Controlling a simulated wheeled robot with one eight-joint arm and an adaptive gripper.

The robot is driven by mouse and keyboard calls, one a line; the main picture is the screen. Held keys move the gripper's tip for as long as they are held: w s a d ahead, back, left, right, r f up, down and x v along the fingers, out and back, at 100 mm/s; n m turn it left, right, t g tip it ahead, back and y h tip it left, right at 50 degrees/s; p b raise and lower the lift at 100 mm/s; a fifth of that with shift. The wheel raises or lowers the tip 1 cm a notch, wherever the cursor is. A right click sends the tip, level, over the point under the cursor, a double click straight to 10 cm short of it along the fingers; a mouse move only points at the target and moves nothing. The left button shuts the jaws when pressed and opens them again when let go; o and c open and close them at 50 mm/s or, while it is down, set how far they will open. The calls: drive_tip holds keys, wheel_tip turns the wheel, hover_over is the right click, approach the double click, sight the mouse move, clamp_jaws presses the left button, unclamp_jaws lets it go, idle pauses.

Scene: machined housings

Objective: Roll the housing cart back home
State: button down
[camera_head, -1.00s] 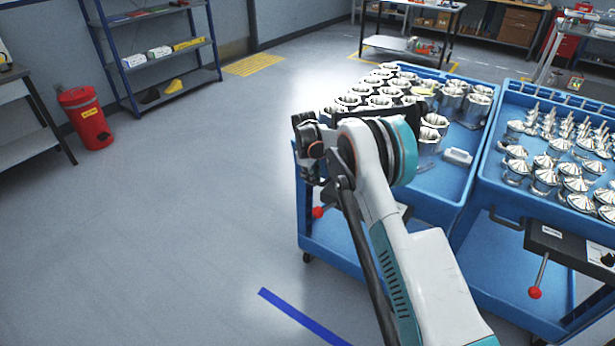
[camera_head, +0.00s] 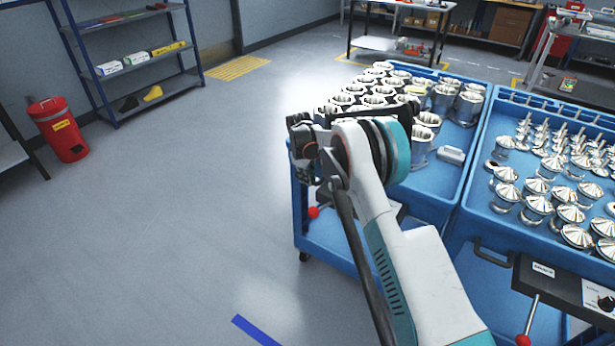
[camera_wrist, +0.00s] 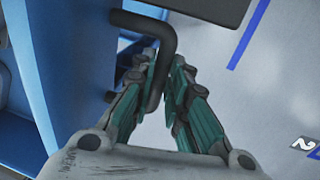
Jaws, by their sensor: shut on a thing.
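The housing cart is a blue cart (camera_head: 350,254) with a raised-rim top tray full of shiny metal housings (camera_head: 372,92), right of centre in the head view. My gripper (camera_wrist: 165,75) is shut on the cart's dark bent handle (camera_wrist: 167,40) in the wrist view. The teal-padded fingers lie on both sides of the bar, next to the blue cart side (camera_wrist: 75,60). In the head view my arm covers part of the cart's near side, and the grip itself is hidden.
A second blue cart (camera_head: 480,262) with shiny conical parts stands close on the right. A blue floor stripe (camera_head: 255,330) lies in front. A red bin (camera_head: 60,130) and a shelf rack (camera_head: 130,65) stand at left. The floor between them and the cart is clear.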

idle(0.3)
drive_tip(key=c, duration=1.6)
unclamp_jaws()
drive_tip(key=shift+o, duration=0.2)
wheel_tip(320, 180, up, 12)
drive_tip(key=s+a, duration=0.1)
drive_tip(key=shift+s+a+f, duration=0.15)
drive_tip(key=shift+s+a, duration=0.05)
drive_tip(key=shift+s, duration=0.2)
